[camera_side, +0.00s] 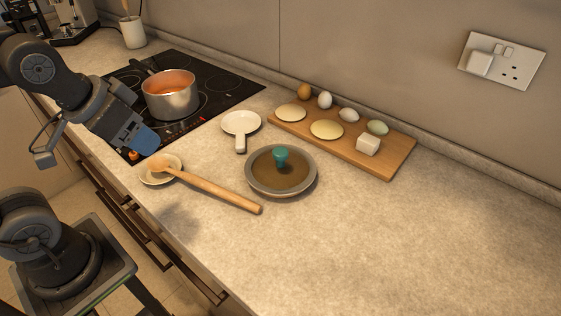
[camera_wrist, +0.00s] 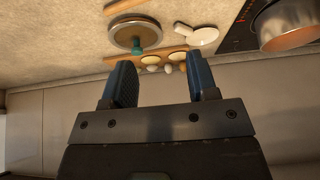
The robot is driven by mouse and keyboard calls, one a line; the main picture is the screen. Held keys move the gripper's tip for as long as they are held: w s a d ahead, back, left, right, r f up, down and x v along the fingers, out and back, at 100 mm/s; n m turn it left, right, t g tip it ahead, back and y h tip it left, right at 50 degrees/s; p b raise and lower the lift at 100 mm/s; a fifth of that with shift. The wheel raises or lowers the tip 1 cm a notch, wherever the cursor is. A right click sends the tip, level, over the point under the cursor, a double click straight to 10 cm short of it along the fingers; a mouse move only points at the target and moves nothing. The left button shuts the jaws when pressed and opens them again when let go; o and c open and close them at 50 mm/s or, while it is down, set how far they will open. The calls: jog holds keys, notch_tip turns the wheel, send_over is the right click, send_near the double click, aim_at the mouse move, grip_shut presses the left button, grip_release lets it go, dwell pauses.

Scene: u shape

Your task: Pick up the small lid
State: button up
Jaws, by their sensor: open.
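The small lid (camera_side: 281,170) is round and brownish with a grey rim and a teal knob on top. It sits on the counter in the middle of the side view, seemingly on a shallow dish whose pale edge shows below. In the wrist view the lid (camera_wrist: 135,33) is at the top, beyond the fingers, with its teal knob towards me. My gripper (camera_side: 147,143) is to the left of the lid in the side view, well apart from it and above the counter edge. In the wrist view my gripper (camera_wrist: 160,80) has its two blue fingers spread, with nothing held between them.
A wooden spoon (camera_side: 215,190) resting on a small dish (camera_side: 150,179) lies left of the lid. A white spoon rest (camera_side: 240,125) and a wooden board (camera_side: 350,153) with eggs and several food pieces lie behind. A pot (camera_side: 171,100) stands on the black hob (camera_side: 225,95). The right counter is clear.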

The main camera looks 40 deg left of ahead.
jog(key=shift+o, duration=1.3)
jog(key=w+d+r+m+g, duration=0.2)
jog(key=w+m, duration=0.4)
jog(key=w, duration=0.1)
jog(key=w+d+r+m+g, duration=0.1)
jog(key=w+d+r+m, duration=0.1)
jog(key=w+m, duration=0.35)
jog(key=m+g, duration=0.3)
jog(key=m, duration=0.6)
send_over(281, 151)
notch_tip(281, 151, down, 5)
jog(key=f, duration=0.8)
jog(key=shift+w+d+f, duration=0.2)
jog(key=shift+d+f, duration=0.05)
jog(key=shift+d, duration=0.05)
jog(key=f, duration=0.4)
jog(key=shift+s+a, duration=0.25)
jog(key=shift+a, duration=0.1)
jog(key=shift+f, duration=0.65)
